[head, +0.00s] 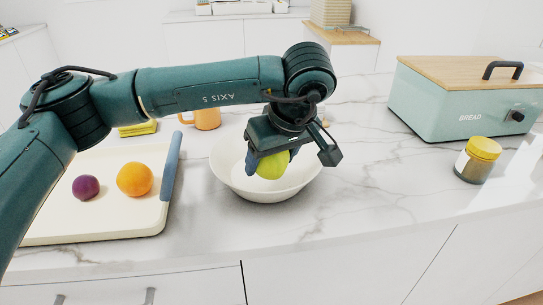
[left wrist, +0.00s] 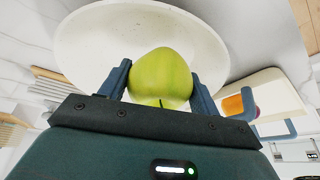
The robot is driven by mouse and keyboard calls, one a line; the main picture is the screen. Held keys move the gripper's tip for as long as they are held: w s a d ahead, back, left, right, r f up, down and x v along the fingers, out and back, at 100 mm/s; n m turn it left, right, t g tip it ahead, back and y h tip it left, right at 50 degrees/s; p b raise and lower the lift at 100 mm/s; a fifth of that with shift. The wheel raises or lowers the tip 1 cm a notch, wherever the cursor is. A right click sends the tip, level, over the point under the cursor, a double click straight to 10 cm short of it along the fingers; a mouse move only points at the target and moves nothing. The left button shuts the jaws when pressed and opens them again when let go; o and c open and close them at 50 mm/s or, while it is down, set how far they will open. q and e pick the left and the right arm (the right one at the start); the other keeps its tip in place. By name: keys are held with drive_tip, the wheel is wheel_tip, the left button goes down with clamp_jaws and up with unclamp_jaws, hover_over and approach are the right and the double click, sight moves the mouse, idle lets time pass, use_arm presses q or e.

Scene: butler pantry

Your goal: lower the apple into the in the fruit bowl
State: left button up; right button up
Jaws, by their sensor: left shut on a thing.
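The green apple (head: 272,165) is held between the fingers of my left gripper (head: 270,163), over the white fruit bowl (head: 232,178) on the marble counter. In the left wrist view, the apple (left wrist: 160,78) sits between the two blue-grey fingers of the left gripper (left wrist: 160,88), with the bowl (left wrist: 85,45) behind it. The bowl's visible inside looks empty. I cannot tell how far the apple is from the bowl's bottom. My right gripper is not in view.
A cream tray (head: 120,223) at the left holds an orange (head: 134,179) and a purple plum (head: 86,187). An orange mug (head: 207,118) stands behind the bowl. A bread box (head: 455,100) and a yellow-lidded jar (head: 478,160) stand at the right.

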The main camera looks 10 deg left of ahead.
sight(272, 175)
use_arm(q)
drive_tip(key=shift+f+b, duration=1.5)
drive_tip(key=shift+f, duration=0.5)
idle(0.6)
drive_tip(key=o, duration=1.1)
drive_tip(key=shift+o, duration=0.2)
